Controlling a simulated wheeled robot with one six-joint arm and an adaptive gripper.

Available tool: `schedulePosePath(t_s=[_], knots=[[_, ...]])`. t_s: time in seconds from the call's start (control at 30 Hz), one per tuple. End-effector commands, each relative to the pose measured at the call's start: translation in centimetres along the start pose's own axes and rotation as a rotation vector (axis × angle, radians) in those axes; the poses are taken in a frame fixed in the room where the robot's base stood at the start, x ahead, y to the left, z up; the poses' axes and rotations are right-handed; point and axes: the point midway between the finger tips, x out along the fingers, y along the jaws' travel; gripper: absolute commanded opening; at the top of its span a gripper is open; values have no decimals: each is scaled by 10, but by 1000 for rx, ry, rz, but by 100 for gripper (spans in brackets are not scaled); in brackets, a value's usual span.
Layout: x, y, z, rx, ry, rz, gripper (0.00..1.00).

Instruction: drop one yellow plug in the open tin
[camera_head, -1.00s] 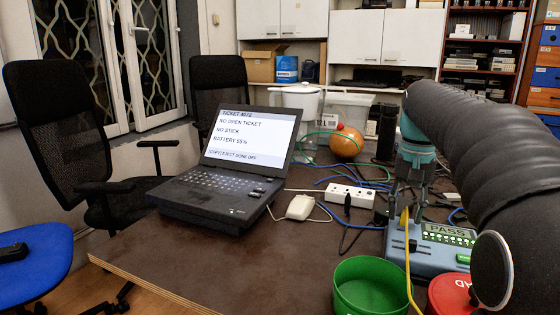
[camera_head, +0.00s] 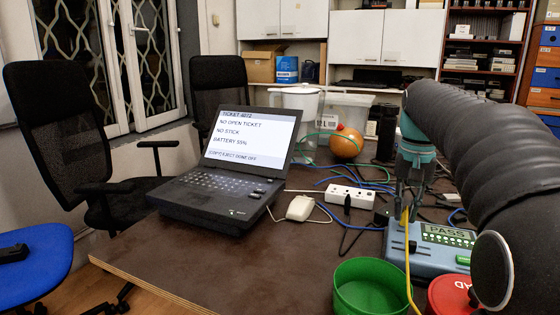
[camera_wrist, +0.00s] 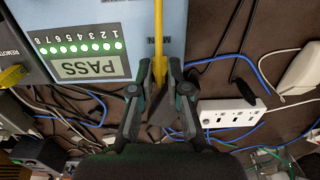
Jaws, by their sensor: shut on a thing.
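My gripper (camera_wrist: 158,80) is shut on the end of a yellow cable, at its yellow plug (camera_wrist: 158,66). The fingers hide most of the plug. In the head view my gripper (camera_head: 405,200) is above the blue-grey cable tester (camera_head: 432,262), and the yellow cable (camera_head: 408,265) hangs down past the tester's left side. I cannot tell whether the plug touches the tester. Another yellow plug (camera_wrist: 12,75) is at the tester's REMOTE side. The open green tin (camera_head: 345,300) stands in front of the tester, lower left of my gripper. Its visible inside looks empty.
A red lidded tin (camera_head: 448,296) stands right of the green tin. The brown table (camera_head: 250,275) is clear at front left.

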Motion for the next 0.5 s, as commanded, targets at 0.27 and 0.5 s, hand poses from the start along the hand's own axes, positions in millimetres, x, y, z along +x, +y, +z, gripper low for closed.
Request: schedulePosePath(t_s=[0.27,0.5], knots=[[-9,0,0,0,-1,0,0],[-17,0,0,0,-2,0,0]])
